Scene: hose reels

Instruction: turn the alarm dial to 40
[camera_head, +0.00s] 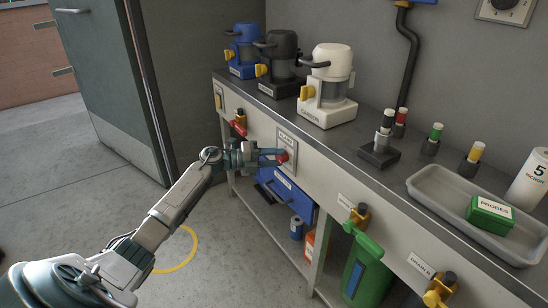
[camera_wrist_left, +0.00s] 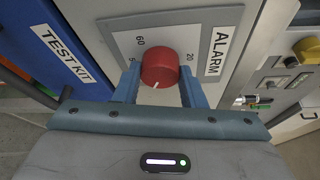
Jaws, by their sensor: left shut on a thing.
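The red alarm dial (camera_head: 282,156) sits on a pale plate marked ALARM (camera_head: 286,139) on the front of the bench. It also shows in the left wrist view as a round red knob (camera_wrist_left: 160,68), with the plate (camera_wrist_left: 218,50) around it. The numbers 60 and 20 are readable on the plate; the rest of the scale is partly hidden. A white pointer mark shows on the knob's lower edge in that view. My left gripper (camera_head: 279,157) is shut on the dial, with one blue finger on each side of it. My right gripper is out of view.
Below the dial is a blue TEST KIT box (camera_wrist_left: 62,52). Blue, black and white (camera_head: 328,88) machines stand on the bench top, with a grey tray (camera_head: 470,222) at right. Open floor lies left.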

